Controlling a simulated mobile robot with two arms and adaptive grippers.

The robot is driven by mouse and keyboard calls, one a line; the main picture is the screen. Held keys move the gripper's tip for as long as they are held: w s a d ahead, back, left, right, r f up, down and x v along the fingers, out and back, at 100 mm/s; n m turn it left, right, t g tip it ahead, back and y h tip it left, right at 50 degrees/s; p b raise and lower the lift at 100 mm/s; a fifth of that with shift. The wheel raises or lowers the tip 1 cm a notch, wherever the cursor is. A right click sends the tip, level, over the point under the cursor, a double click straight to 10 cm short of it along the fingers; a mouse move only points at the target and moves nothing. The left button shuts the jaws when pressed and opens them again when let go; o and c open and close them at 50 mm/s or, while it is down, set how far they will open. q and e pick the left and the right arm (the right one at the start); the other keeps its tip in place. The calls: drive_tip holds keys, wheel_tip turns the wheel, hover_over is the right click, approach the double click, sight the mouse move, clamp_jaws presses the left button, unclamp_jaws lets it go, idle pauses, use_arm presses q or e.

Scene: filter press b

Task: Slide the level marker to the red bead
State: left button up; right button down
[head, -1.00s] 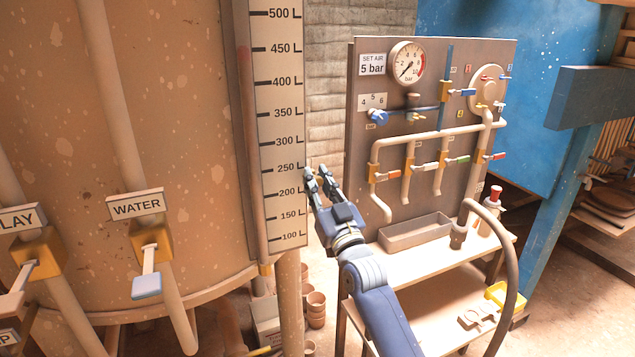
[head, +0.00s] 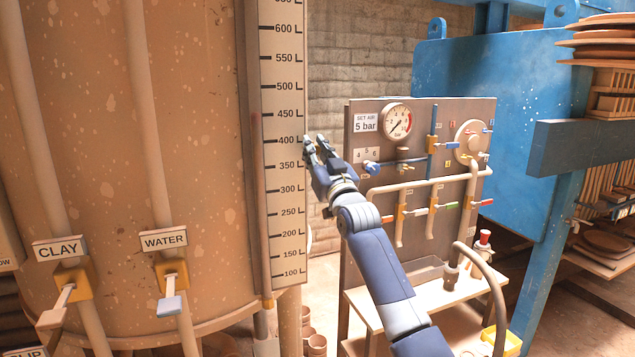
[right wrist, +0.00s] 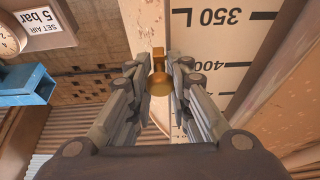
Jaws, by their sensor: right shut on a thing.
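In the head view my right gripper (head: 312,146) is at the right edge of the scale (head: 283,225), near the 400 mark, and hides the marker. A sight tube (head: 254,190) runs along the scale's left side. I cannot make out the red bead. My left gripper is not in view.
The large tank (head: 190,90) fills the left, with clay (head: 62,248) and water (head: 164,240) labels above valves. A panel (head: 372,230) with an air gauge (head: 397,122), pipes and small valves stands right of the scale, behind my right arm. A blue frame (head: 545,210) stands further right.

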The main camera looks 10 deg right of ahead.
wheel_tip(320, 180, up, 5)
drive_tip(key=shift+p, duration=0.65)
wheel_tip(320, 180, up, 2)
drive_tip(key=shift+r+p, duration=0.15)
drive_tip(key=shift+p, duration=0.3)
drive_tip(key=shift+r, duration=0.15)
drive_tip(key=c, duration=1.4)
unclamp_jaws()
drive_tip(key=shift+s, duration=0.1)
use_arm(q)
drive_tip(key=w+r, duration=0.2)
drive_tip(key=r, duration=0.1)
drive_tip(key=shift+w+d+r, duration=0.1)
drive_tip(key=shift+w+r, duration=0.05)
use_arm(e)
drive_tip(key=v, duration=1.2)
drive_tip(key=shift+d, duration=0.1)
